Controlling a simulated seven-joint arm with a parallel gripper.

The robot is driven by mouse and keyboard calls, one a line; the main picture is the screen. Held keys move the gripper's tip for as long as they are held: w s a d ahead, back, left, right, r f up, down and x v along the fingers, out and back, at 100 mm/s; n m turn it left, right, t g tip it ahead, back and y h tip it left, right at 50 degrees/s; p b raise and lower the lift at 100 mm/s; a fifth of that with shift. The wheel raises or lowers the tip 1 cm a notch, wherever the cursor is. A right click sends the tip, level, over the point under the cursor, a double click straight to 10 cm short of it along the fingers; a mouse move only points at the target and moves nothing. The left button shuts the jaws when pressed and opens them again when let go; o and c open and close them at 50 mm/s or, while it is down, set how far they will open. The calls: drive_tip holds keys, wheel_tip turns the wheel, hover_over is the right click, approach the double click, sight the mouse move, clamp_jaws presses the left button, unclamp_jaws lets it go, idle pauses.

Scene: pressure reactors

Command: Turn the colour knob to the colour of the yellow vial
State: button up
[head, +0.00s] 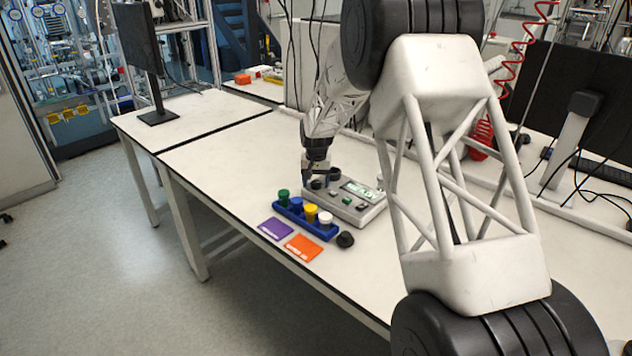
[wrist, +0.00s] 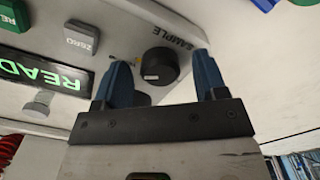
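The yellow vial (head: 311,212) stands in a blue rack (head: 291,217) between a blue vial and a white one, with a green one at the far end. A grey instrument (head: 365,213) with a lit display stands behind the rack. My gripper (head: 317,180) points down over its left end. In the wrist view, my gripper (wrist: 163,62) is open, its blue fingers on either side of a black round knob (wrist: 160,66) by the word SAMPLE, with gaps visible. A second dark round part (wrist: 142,98) is partly hidden between the fingers. I cannot read any colour setting on the knob.
A purple card (head: 275,229) and an orange card (head: 303,247) lie in front of the rack. A black round piece (head: 345,240) sits at the rack's right end. The instrument has green and grey buttons (wrist: 83,36).

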sight(316, 182)
drive_tip(key=shift+r, duration=3.9)
drive_tip(key=shift+s+d+r, duration=0.15)
drive_tip(key=shift+s+r, duration=0.15)
drive_tip(key=shift+r, duration=0.05)
drive_tip(key=s+d+r, duration=0.3)
drive_tip(key=s+r, duration=0.2)
drive_tip(key=s, duration=0.5)
drive_tip(key=s+d+r+t, duration=0.1)
drive_tip(key=s+d+r, duration=0.2)
drive_tip(key=s+r, duration=0.5)
drive_tip(key=s+d+r, duration=0.3)
drive_tip(key=s, duration=0.9)
drive_tip(key=s+d+f, duration=0.1)
drive_tip(key=s+d, duration=0.1)
drive_tip(key=s, duration=1.2)
drive_tip(key=s+d+f+n+t, duration=0.1)
drive_tip(key=s+d+f, duration=0.1)
drive_tip(key=s, duration=1.2)
drive_tip(key=shift+s+f+t, duration=0.15)
drive_tip(key=shift+s+t, duration=0.15)
drive_tip(key=shift+s, duration=0.05)
